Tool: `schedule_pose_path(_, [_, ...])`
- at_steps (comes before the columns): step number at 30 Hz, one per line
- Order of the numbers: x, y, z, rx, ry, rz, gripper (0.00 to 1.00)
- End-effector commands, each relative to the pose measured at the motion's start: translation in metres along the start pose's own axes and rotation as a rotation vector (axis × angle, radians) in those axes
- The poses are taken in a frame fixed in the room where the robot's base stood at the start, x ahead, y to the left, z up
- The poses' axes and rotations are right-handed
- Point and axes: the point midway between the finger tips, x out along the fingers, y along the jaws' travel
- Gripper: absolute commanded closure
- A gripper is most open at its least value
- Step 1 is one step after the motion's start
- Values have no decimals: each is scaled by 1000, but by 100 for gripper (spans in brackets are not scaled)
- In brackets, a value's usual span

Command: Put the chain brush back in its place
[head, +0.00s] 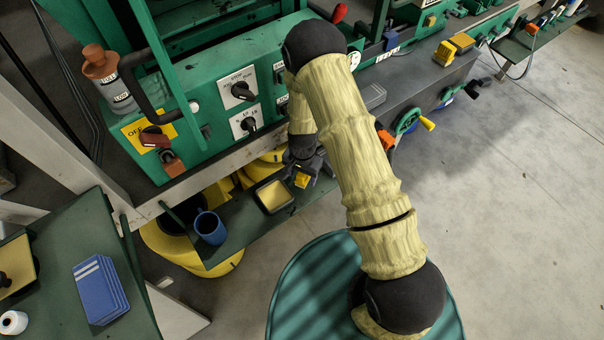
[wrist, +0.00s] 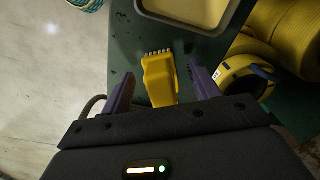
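The chain brush is yellow with a row of pale bristles. In the wrist view the brush (wrist: 159,80) lies over the dark green shelf, bristles toward the tray. My gripper (wrist: 161,73) has its two purple fingers spread on either side of the brush, with a visible gap on both sides. In the head view my gripper (head: 303,168) is low over the shelf, and a yellow part of the brush (head: 302,180) shows at it. A shallow tray with a yellowish inside (head: 273,196) is just left of the gripper; its rim also shows in the wrist view (wrist: 188,28).
A blue cup (head: 210,228) stands on the shelf (head: 238,236) left of the tray. Yellow hose coils (head: 165,245) lie below and behind the shelf. The green machine with switches (head: 238,90) rises above. Open concrete floor is at the right.

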Motion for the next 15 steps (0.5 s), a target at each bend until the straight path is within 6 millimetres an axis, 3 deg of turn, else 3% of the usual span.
schedule_pose_path(15, [-1,0,0,0,0,0,39])
